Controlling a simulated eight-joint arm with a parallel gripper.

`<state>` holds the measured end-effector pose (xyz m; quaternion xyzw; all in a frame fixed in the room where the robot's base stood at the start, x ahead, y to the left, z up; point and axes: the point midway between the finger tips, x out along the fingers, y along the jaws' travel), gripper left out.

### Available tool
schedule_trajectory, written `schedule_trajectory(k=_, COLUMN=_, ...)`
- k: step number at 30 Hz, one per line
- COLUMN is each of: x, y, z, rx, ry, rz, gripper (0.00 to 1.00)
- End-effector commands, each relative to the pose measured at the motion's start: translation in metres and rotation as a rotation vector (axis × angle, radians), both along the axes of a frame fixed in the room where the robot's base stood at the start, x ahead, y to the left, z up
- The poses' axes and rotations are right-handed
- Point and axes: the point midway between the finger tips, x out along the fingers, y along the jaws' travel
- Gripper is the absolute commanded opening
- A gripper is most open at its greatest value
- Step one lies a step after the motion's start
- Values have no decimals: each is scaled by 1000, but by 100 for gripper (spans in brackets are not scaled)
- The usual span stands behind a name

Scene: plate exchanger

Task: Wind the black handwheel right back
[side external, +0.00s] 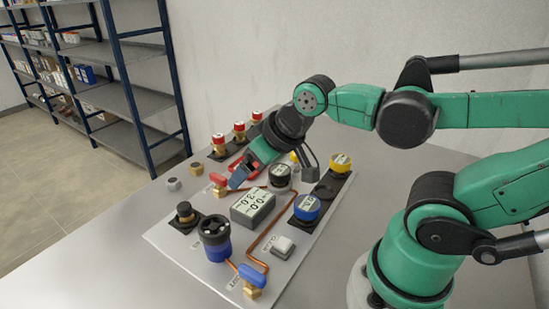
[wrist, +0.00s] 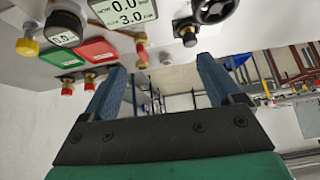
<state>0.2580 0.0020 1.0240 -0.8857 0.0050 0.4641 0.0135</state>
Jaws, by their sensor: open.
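The black handwheel (side external: 213,228) sits on top of a blue cylindrical body (side external: 216,249) near the front left of the grey panel (side external: 165,237). In the wrist view the handwheel (wrist: 213,8) is cut off by the top edge, and a spoke and part of its rim show. My gripper (side external: 237,178) is open over the back middle of the panel, apart from the handwheel, which lies nearer the camera. In the wrist view my gripper (wrist: 161,68) has its two blue fingers spread with nothing held between them.
A display box (side external: 253,207) stands between my gripper and the handwheel side. A red-handled valve (side external: 219,181) is close to my fingers. A small black knob (side external: 184,211) and a blue-handled valve (side external: 252,275) flank the handwheel. Copper pipes cross the panel; round capped units stand right.

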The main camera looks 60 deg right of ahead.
Motion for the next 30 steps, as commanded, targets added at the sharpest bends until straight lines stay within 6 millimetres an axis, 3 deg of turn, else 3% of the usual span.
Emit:
schedule_trajectory(k=5, x=10, y=17, z=1, rx=149, ry=145, rz=-196, gripper=100)
schedule_trajectory(k=9, x=20, y=40, z=-5, rx=271, ry=325, rz=-481, gripper=100)
schedule_trajectory(k=18, x=31, y=74, z=-24, rx=322, ry=533, rz=-974, gripper=100)
schedule_trajectory(k=23, x=31, y=77, z=-32, rx=319, ry=549, rz=-1039, gripper=100)
schedule_trajectory(k=30, x=31, y=77, z=-60, rx=320, ry=548, rz=-1040, gripper=100)
